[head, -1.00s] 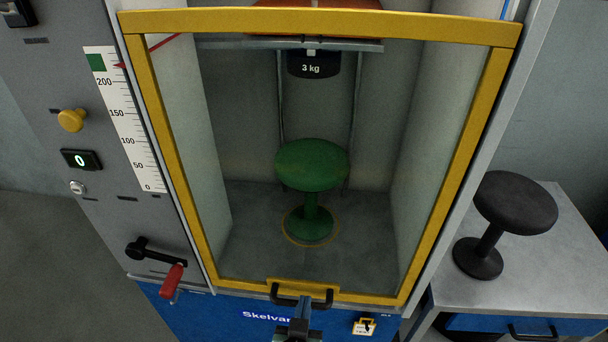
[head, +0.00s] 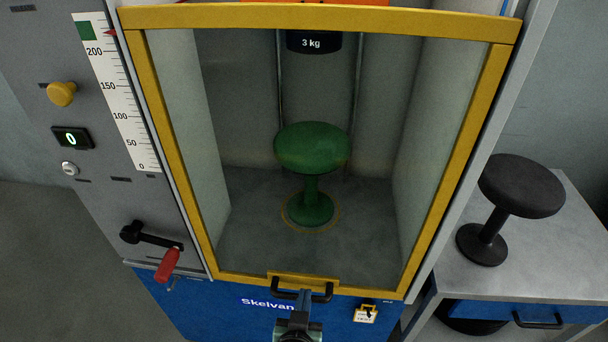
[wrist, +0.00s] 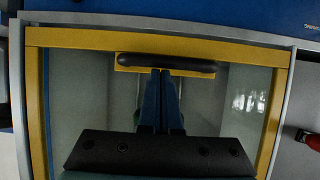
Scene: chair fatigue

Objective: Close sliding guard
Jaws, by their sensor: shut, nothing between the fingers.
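The sliding guard (head: 460,175) is a clear panel in a yellow frame across the front of the test chamber. Its bottom bar lies at the upper edge of the blue base, and I see no clear gap there. Its black handle (head: 321,296) is on the bottom bar and also shows in the wrist view (wrist: 190,65). My gripper (head: 304,294) is shut and empty at the middle of the handle. In the wrist view its fingertips (wrist: 163,73) meet the handle's edge; whether they touch it is hard to tell.
A green stool (head: 311,150) stands inside, below a 3 kg weight (head: 312,42). Left of the guard are a yellow knob (head: 62,94), a display reading 0 (head: 72,138) and a red-handled crank (head: 167,265). A black stool (head: 520,187) stands on the right-hand table (head: 540,245).

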